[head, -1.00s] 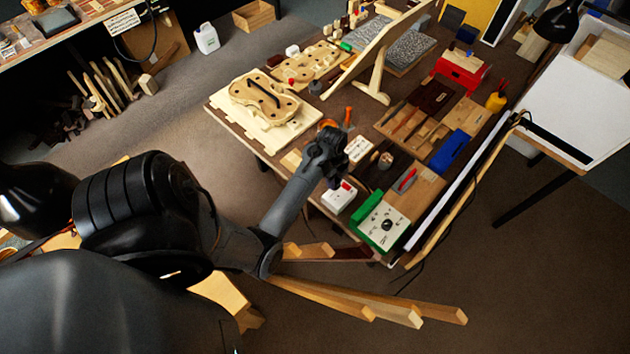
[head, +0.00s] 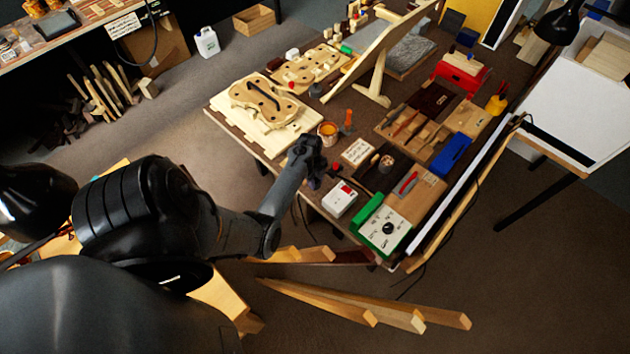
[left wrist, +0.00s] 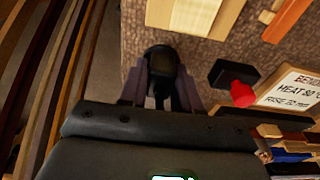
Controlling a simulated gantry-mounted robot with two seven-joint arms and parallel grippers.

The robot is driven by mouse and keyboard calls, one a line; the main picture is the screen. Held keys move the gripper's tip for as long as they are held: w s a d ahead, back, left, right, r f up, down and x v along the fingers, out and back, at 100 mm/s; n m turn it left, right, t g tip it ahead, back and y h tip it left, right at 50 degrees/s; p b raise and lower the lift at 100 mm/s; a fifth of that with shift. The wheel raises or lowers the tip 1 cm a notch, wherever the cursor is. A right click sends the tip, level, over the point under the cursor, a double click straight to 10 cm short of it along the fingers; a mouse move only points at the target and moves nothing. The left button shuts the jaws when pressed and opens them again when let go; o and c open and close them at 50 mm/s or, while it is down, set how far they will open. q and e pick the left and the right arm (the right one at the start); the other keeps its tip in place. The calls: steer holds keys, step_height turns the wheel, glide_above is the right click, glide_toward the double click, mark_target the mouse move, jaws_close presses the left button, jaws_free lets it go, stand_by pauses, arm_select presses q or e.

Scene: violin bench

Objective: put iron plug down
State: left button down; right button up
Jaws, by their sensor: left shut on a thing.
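My left gripper (head: 314,181) points down near the front left edge of the bench. It also shows in the left wrist view (left wrist: 162,92), where its two fingers are shut on a dark, rounded thing, the iron plug (left wrist: 160,62). The plug sits between the fingertips, over a brown speckled surface. I cannot tell whether it touches that surface. In the head view the plug is too small and too hidden by the gripper to make out. My right gripper is not in view.
A printed card (head: 358,152), a white box with a red button (head: 340,198) and a green-sided control box (head: 384,230) lie right of the gripper. An orange pot (head: 328,131) stands behind it. In the left wrist view a red-tipped black thing (left wrist: 233,75) is close by.

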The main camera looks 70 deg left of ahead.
arm_select(q)
steer(key=shift+f, duration=0.25)
steer(key=c, duration=0.8)
jaws_free()
steer(key=shift+f, duration=0.1)
